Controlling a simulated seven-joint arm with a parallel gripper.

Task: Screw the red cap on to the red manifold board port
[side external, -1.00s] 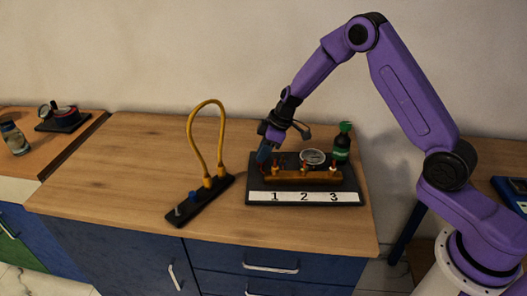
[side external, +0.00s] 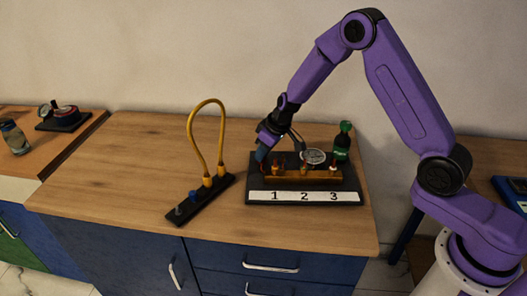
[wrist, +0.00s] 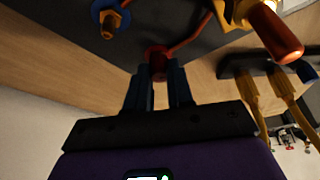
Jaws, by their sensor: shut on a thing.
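My gripper (wrist: 159,82) has its blue fingers closed on the dark red cap (wrist: 157,60) in the wrist view. A thin red cord runs from beside the cap towards the brass parts. In the side view my gripper (side external: 261,158) points down at the left end of the black manifold board (side external: 352,183), left of the brass block (side external: 300,178). The fingers hide the cap there. The red port is not clearly visible; I cannot tell whether the cap touches it.
A round gauge (side external: 313,156) and a green bottle (side external: 342,142) stand right of my gripper. A black strip (side external: 186,208) with a yellow hose loop (side external: 193,128) stands to the left. In the wrist view, a blue-ringed brass fitting (wrist: 110,22) and a red cylinder (wrist: 276,33) are near.

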